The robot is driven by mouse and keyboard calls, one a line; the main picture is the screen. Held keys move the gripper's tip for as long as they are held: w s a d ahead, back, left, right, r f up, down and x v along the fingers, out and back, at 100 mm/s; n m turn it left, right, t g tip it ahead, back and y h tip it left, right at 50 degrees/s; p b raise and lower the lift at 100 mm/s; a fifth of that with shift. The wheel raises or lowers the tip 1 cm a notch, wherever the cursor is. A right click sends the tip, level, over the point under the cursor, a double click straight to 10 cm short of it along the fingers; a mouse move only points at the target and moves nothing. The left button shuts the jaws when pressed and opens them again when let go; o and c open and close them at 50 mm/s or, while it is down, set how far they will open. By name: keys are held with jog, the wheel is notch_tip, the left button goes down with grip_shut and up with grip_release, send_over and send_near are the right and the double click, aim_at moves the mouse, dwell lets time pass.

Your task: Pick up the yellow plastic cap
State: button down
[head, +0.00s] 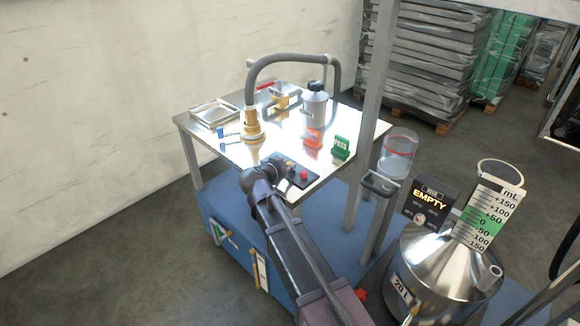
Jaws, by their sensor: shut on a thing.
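I cannot make out the yellow plastic cap for certain. A small yellowish part (283,103) shows at a metal fixture at the back of the steel table (207,133), too small to name surely. A larger tan-yellow fitting (253,133) sits upright on the table under the end of a thick grey hose. My dark arm (290,245) reaches up from the bottom of the head view to the table's front edge. Its rounded dark joint (262,181) is beside a black control box. My gripper's fingers do not show, and whatever they hold is hidden.
A grey bottle (315,108), an orange stand (313,137), a green PASS sign (341,147) and a shallow tray (213,112) stand on the table. A frame post (374,100), a clear cylinder (397,155) and a steel vessel (445,280) are to the right.

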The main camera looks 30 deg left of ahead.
jog(key=shift+r, duration=0.15)
notch_tip(320, 180, up, 3)
jog(key=p, duration=0.3)
jog(key=s+d+r+p, duration=0.1)
jog(key=s+d, duration=0.3)
jog(key=s, duration=0.3)
jog(key=s+d+p, duration=0.1)
jog(key=s+d, duration=0.2)
jog(key=s, duration=0.4)
jog(key=shift+d+r, duration=0.35)
jog(key=shift+d, duration=0.05)
jog(key=shift+r, duration=0.1)
